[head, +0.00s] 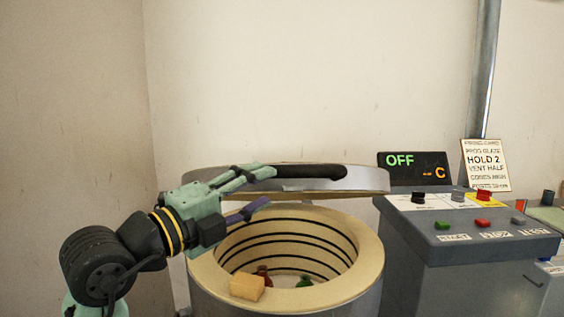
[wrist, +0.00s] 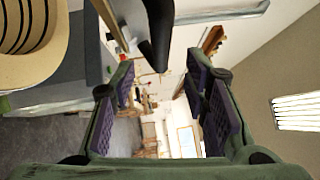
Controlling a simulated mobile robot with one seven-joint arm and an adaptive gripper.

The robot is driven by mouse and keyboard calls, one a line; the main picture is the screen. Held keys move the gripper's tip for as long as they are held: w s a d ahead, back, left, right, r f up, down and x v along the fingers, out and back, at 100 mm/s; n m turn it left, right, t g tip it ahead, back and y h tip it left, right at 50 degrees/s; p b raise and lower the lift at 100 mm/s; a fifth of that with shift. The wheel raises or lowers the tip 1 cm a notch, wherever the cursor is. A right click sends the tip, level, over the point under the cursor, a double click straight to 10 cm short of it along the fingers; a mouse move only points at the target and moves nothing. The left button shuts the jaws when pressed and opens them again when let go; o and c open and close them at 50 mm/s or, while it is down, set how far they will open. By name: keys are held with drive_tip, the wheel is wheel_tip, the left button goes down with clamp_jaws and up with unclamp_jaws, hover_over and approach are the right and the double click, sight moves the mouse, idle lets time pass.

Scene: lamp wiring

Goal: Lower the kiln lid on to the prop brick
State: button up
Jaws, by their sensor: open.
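The round kiln (head: 365,250) stands in front of me with its ringed inside in view. Its grey lid (head: 365,183) is raised over the back, seen nearly edge-on, with a gap above the rim. A black bar handle (head: 310,171) runs along the lid. The yellowish prop brick (head: 246,287) lies on the front left rim. My gripper (head: 268,188) is open at the left end of the handle, its fingers pointing right. In the wrist view the handle (wrist: 157,35) enters from the top between the open fingers (wrist: 163,92); contact cannot be told.
A red piece (head: 264,273) and a green piece (head: 304,281) show inside the kiln. A grey control box (head: 470,262) with coloured switches stands close on the right, with an OFF display (head: 414,166) and a firing card (head: 486,165).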

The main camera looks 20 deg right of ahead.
sight(287, 174)
drive_tip(key=p+x, duration=0.3)
drive_tip(key=x, duration=0.5)
drive_tip(key=shift+w+d+r, duration=0.1)
drive_tip(key=shift+d+r, duration=0.05)
drive_tip(key=shift+d, duration=0.1)
drive_tip(key=shift+w+d, duration=0.25)
drive_tip(key=shift+d, duration=0.1)
clamp_jaws()
